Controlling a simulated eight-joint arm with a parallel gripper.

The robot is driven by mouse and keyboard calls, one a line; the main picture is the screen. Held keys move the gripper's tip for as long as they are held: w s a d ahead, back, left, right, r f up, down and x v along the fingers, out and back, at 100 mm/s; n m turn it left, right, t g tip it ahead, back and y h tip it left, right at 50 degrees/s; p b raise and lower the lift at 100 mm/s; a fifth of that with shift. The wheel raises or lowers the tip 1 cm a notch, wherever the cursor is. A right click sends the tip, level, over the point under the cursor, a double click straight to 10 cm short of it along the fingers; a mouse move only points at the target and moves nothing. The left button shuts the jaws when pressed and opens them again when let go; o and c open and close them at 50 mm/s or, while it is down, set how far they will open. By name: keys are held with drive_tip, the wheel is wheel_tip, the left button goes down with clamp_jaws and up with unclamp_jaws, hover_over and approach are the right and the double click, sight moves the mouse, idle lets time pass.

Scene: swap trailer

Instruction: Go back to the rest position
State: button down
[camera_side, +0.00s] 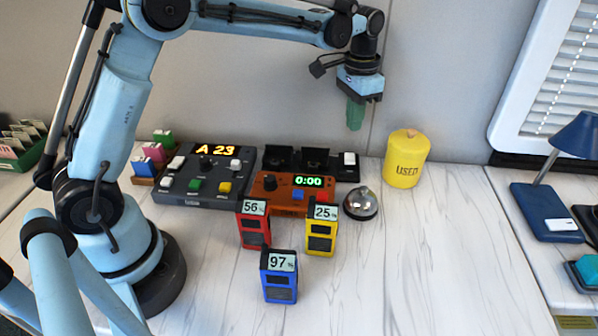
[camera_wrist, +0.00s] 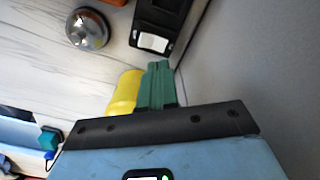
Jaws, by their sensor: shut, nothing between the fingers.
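My gripper (camera_side: 355,115) hangs high above the back of the table in the side view, with its green fingers pointing down. The fingers are together and empty, and they also show in the wrist view (camera_wrist: 158,75). It is left of and above the yellow canister marked "USED" (camera_side: 406,160), apart from it. In the wrist view the yellow canister (camera_wrist: 124,92) shows partly behind the fingers. No object is touching the gripper.
Red (camera_side: 254,226), yellow (camera_side: 321,230) and blue (camera_side: 279,278) percent-display devices stand on the table. Behind them are a grey control panel (camera_side: 205,178), an orange timer (camera_side: 290,192), a black dock (camera_side: 345,168) and a bell (camera_side: 361,204).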

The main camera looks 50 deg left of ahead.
drive_tip(key=s+r+n+t, duration=0.1)
drive_tip(key=s+t, duration=0.2)
drive_tip(key=s, duration=0.7)
drive_tip(key=s+a+r+n+t, duration=0.1)
drive_tip(key=s+t, duration=0.3)
drive_tip(key=s, duration=0.6)
drive_tip(key=shift+r+n, duration=0.3)
drive_tip(key=shift+n, duration=0.2)
